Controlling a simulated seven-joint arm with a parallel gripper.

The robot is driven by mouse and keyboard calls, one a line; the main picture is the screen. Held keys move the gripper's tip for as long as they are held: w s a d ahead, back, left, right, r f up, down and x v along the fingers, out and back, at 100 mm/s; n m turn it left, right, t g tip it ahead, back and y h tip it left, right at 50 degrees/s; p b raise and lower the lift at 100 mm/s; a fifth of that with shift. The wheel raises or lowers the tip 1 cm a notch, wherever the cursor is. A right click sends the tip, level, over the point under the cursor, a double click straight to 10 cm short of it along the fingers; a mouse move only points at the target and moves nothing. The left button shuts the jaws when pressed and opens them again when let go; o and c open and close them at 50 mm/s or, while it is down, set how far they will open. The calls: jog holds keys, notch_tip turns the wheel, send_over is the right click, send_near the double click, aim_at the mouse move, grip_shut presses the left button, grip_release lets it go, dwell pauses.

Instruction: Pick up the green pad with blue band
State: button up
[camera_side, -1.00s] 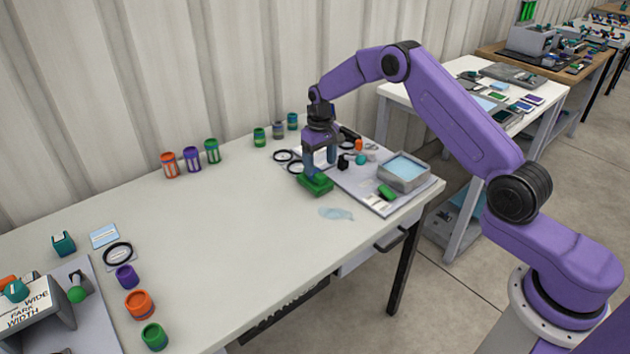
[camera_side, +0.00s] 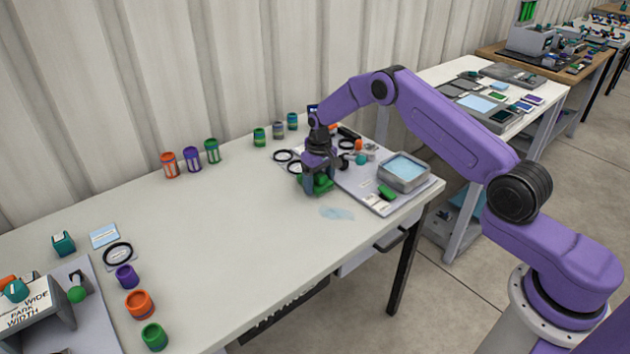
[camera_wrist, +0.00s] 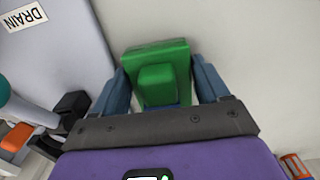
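A green pad (camera_wrist: 157,52) with a raised green block on top lies on the table, and it also shows in the side view (camera_side: 322,181). A thin bluish strip shows at its near edge in the wrist view, partly hidden by my gripper's body. My gripper (camera_wrist: 160,72) is lowered over the pad, with one blue-grey finger on each side. The fingers are spread wide, with the raised block between them and apart from it. Whether the fingertips touch the pad's sides is unclear.
A grey mat (camera_side: 362,188) right of the pad bears a grey tray of light blue (camera_side: 404,172) and a small green block (camera_side: 387,193). Black rings (camera_side: 283,156) lie behind. A pale blue puddle-like patch (camera_side: 337,213) lies in front.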

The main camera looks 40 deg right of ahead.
jog(key=c, duration=0.6)
jog(key=shift+o, duration=0.2)
jog(key=shift+r, duration=0.9)
jog(key=s+r, duration=1.1)
jog(key=s, duration=0.3)
jog(key=shift+a, duration=0.25)
jog(key=shift+r, duration=0.1)
